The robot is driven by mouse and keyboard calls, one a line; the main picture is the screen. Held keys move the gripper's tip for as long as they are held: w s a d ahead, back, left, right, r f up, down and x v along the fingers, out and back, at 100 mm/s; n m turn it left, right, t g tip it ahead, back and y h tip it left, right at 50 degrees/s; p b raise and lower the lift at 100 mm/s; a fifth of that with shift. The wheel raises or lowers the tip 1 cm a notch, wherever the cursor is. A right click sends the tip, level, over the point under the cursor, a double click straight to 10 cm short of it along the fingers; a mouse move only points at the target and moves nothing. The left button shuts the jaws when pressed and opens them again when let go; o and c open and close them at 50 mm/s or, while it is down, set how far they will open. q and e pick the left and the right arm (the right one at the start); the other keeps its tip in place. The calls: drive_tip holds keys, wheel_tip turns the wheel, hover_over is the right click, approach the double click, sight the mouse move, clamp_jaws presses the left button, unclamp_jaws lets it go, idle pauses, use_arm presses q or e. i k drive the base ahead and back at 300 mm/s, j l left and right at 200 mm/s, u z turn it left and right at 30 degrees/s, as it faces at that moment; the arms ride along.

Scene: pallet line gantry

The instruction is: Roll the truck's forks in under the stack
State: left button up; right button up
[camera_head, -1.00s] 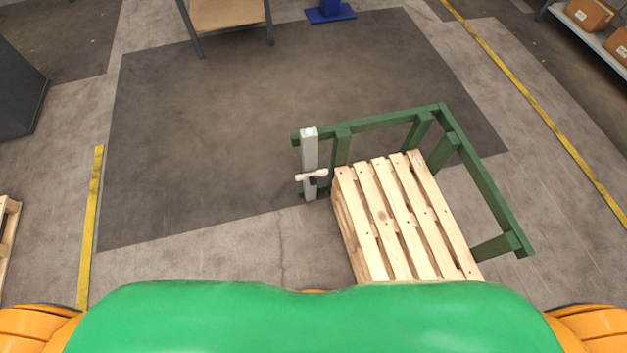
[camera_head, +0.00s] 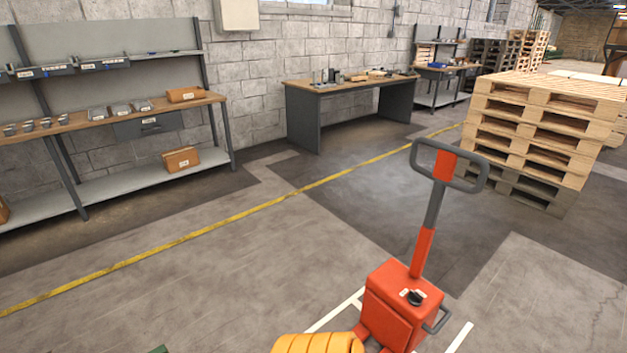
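A red pallet truck (camera_head: 400,310) stands at the bottom, right of centre. Its grey loop handle (camera_head: 449,166) rises upright on a red and grey shaft. A small dark control knob and a grey side loop show on its body. Its forks cannot be made out. A tall stack of wooden pallets (camera_head: 535,130) stands at the right, pale on top and dark grey at the bottom, apart from the truck and beyond it. I cannot tell whether this is the stack meant. Neither of my grippers is in view; only an orange part of my body shows at the bottom.
White floor lines (camera_head: 338,311) lie around the truck. A yellow line (camera_head: 215,227) crosses the floor. A shelved workbench (camera_head: 110,120) and a second desk (camera_head: 350,90) stand along the block wall. Floor between the truck and the stack looks clear.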

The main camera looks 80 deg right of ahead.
sight(392, 281)
drive_tip(key=z, duration=3.7)
